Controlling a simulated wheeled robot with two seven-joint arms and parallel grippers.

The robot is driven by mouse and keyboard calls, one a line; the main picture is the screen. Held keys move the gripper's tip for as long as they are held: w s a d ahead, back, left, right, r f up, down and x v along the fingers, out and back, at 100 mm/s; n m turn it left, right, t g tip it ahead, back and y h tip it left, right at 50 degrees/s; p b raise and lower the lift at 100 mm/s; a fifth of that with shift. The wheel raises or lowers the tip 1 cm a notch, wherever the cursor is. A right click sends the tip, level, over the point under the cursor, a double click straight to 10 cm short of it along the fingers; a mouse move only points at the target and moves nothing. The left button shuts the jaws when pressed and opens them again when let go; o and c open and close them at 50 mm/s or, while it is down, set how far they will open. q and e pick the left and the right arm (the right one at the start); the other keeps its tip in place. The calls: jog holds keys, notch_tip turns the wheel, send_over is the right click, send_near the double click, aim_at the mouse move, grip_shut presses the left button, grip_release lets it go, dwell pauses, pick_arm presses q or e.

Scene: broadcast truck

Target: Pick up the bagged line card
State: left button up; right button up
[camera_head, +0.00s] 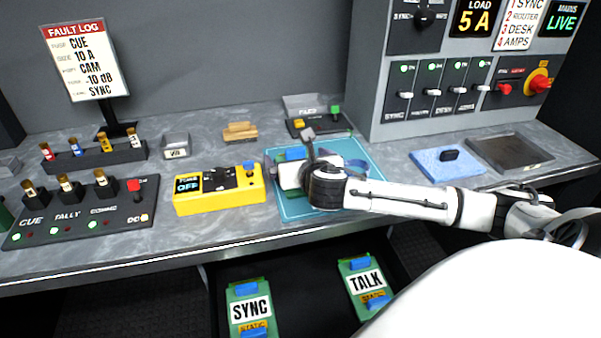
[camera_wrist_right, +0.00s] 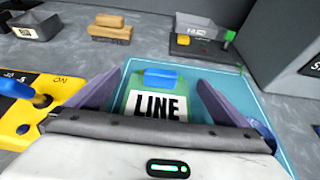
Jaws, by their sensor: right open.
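The line card (camera_wrist_right: 154,104) is green, with a white label reading LINE and a blue grip on its far edge, in the right wrist view. It lies over a flat teal sheet (camera_wrist_right: 235,85); I cannot make out a separate bag around it. In the head view the sheet (camera_head: 292,208) lies on the counter, and my arm hides most of the card. My right gripper (camera_head: 312,162) is low over the sheet. In the wrist view its open fingers (camera_wrist_right: 158,92) stand on either side of the card, with gaps between. My left gripper is out of view.
A yellow tester (camera_head: 220,198) stands just left of the sheet. A small dark unit (camera_head: 318,124) and a wooden block (camera_head: 240,132) are behind it. A blue pad (camera_head: 447,164) and dark tray (camera_head: 510,152) lie right. SYNC (camera_head: 250,310) and TALK (camera_head: 366,282) cards sit below the counter edge.

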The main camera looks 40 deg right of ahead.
jog(key=shift+r, duration=0.1)
jog(key=c, duration=1.2)
